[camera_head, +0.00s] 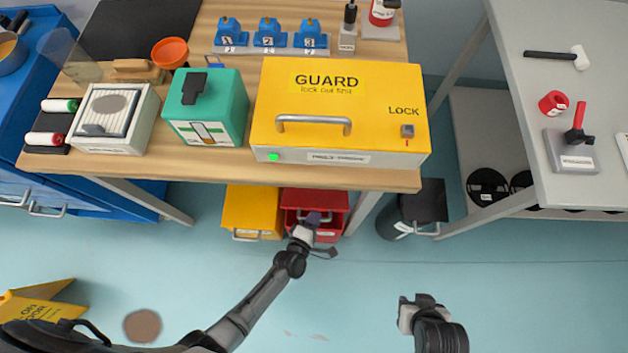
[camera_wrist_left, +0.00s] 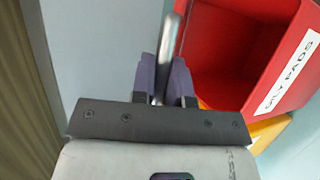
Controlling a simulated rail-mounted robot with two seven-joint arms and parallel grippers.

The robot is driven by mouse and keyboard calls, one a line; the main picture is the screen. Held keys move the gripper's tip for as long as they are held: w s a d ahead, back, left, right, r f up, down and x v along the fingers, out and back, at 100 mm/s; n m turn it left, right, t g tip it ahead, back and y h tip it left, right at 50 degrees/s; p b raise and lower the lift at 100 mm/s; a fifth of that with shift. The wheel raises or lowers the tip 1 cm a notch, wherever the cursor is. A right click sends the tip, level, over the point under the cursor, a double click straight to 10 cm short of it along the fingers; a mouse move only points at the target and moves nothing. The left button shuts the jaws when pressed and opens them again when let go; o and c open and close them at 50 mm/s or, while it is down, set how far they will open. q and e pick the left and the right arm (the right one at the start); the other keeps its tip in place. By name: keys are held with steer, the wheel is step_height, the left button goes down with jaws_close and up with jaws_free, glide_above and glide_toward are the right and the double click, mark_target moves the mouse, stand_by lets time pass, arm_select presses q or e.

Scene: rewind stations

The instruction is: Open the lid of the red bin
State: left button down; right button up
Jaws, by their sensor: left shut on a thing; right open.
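The red bin (camera_head: 330,236) stands on the floor under the workbench, right of a yellow bin. Its red lid (camera_head: 320,199) is raised above the front wall, with a gap between them. In the left wrist view the red bin (camera_wrist_left: 292,85) bears the label "OILY PADS", and I see into its interior. My left gripper (camera_head: 314,219) is at the bin's front. In the wrist view its purple fingers (camera_wrist_left: 163,82) are shut on the metal lid handle (camera_wrist_left: 172,42). My right gripper (camera_head: 420,303) is open and empty above the floor, at lower right.
The yellow bin (camera_head: 252,212) stands close on the left. A black bin (camera_head: 420,206) stands to the right, past a table leg. The workbench (camera_head: 250,172) overhangs the bins. The floor in front is mostly clear; a yellow sign (camera_head: 40,310) lies at lower left.

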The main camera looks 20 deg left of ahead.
arm_select(q)
steer(key=shift+w+r, duration=0.3)
steer(key=shift+r, duration=0.2)
steer(key=c, duration=1.1)
jaws_free()
steer(key=shift+c, duration=0.2)
steer(key=shift+s+a+r+p, duration=0.15)
steer(key=shift+s+r+p, duration=0.05)
steer(key=shift+s+p, duration=0.3)
steer(key=p+v, duration=0.3)
steer(key=v, duration=0.9)
steer(key=shift+s, duration=0.3)
